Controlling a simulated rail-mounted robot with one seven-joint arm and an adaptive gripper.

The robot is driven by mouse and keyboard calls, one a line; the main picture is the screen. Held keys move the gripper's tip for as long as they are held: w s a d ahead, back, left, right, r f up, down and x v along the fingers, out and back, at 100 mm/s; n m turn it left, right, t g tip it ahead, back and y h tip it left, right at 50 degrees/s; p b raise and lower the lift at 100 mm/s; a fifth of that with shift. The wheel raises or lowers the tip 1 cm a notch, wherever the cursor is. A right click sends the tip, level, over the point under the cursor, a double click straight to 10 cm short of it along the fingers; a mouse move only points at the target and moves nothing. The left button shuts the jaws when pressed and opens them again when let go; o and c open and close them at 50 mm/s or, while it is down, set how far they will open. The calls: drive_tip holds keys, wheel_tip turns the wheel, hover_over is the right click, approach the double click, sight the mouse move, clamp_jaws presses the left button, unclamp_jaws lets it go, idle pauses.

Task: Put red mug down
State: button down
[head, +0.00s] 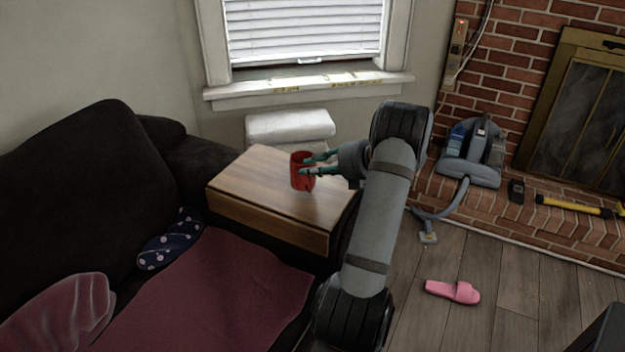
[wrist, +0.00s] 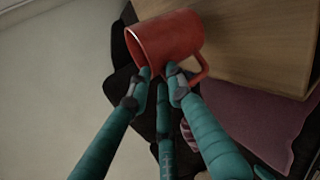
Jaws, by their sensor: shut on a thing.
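The red mug (head: 302,171) is upright at the wooden side table (head: 255,212) in the head view. I cannot tell whether its base touches the tabletop. My gripper (head: 318,164) reaches it from the right, its teal fingers at the mug's side. In the wrist view the mug (wrist: 168,42) fills the upper middle, its handle to the right. My gripper (wrist: 160,84) is shut on the mug, with fingertips at the rim and near the handle. The wooden top (wrist: 255,40) shows behind the mug.
A dark sofa (head: 75,190) with a maroon blanket (head: 220,295) and a dotted cushion (head: 170,240) stands left of the table. A white box-like object (head: 290,126) is behind it under the window. A vacuum (head: 472,152) sits on the brick hearth. The tabletop around the mug looks clear.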

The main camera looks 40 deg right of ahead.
sight(302, 179)
wheel_tip(302, 179, down, 3)
drive_tip(key=shift+f+b, duration=0.2)
drive_tip(key=shift+b, duration=0.2)
drive_tip(key=shift+r, duration=0.1)
drive_tip(key=c, duration=1.6)
unclamp_jaws()
drive_tip(key=shift+s, duration=0.1)
drive_tip(key=p+v, duration=0.2)
drive_tip(key=v, duration=1)
